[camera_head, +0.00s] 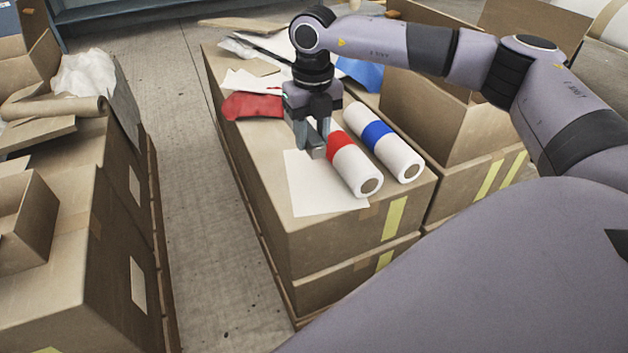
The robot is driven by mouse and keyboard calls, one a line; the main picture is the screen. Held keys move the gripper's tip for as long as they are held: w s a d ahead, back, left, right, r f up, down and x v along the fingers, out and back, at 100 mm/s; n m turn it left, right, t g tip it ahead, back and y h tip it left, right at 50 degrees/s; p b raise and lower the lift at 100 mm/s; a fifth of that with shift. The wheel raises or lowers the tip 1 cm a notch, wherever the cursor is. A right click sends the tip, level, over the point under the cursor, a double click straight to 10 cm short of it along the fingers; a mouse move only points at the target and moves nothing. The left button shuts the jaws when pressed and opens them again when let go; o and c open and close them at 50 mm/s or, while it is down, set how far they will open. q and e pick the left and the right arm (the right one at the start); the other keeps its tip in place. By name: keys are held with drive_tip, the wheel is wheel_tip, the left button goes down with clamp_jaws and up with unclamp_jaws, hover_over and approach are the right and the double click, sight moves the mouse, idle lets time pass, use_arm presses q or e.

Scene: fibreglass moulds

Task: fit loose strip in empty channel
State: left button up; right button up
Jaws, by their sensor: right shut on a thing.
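My right gripper (316,148) points down over the top of a cardboard box stack, just left of a white roll with a red band (361,172). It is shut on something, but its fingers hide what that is. A small grey piece shows at the fingertips, and I cannot tell if it is held or part of the fingers. Whether the gripper touches the red-banded roll is unclear. No loose strip or empty channel can be made out. My left gripper is not in view.
A white roll with a blue band (401,160) lies to the right. A white sheet (325,194) lies in front on the box stack (333,242). Red cloth (251,106) lies at left. Open cartons (435,122) stand at right. Bare floor (200,170) separates the left boxes (62,230).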

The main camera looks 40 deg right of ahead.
sight(312, 190)
wheel_tip(312, 190, down, 12)
drive_tip(key=b, duration=0.3)
drive_tip(key=shift+r, duration=0.25)
drive_tip(key=o, duration=1.1)
drive_tip(key=shift+f, duration=0.1)
